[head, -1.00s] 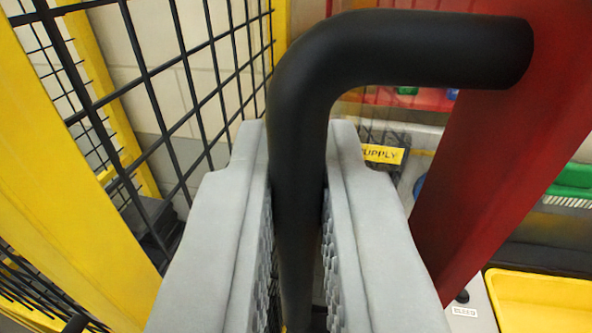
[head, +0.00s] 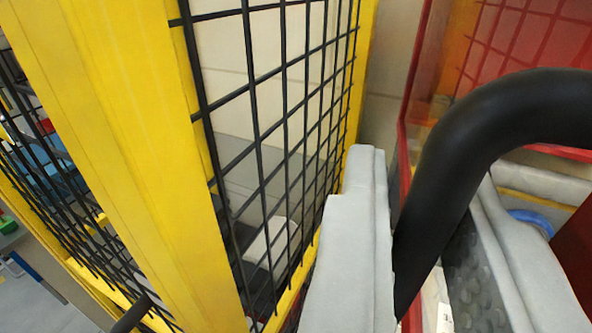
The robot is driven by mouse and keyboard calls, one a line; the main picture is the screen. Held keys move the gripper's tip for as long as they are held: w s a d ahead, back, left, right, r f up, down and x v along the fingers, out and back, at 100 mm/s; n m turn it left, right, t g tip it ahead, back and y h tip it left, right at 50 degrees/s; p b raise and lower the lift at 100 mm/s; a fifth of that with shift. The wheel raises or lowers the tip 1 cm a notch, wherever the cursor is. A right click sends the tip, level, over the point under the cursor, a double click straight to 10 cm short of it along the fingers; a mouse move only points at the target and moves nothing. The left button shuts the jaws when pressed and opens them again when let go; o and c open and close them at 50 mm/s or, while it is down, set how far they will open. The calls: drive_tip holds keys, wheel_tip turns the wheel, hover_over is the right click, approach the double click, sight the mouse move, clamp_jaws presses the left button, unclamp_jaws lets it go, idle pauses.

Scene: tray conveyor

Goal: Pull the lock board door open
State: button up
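The black tubular handle (head: 437,200) of the lock board door shows in the head view, bending toward the right edge. A dark red door bar (head: 579,260) shows at the lower right edge. My gripper (head: 425,190) has its grey fingers on either side of the handle's upright part. Narrow gaps show beside the handle, and the right finger's dimpled inner pad is exposed, so the gripper looks open around it. The handle's lower end is out of the picture.
A yellow post (head: 125,140) and a black mesh fence (head: 265,120) stand close on the left. A red-framed panel (head: 500,50) is at the upper right. A blue ring (head: 532,218) lies behind the handle.

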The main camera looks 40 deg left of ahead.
drive_tip(key=v, duration=1.7)
idle(1.5)
drive_tip(key=shift+s, duration=0.2)
drive_tip(key=shift+f, duration=0.1)
idle(0.3)
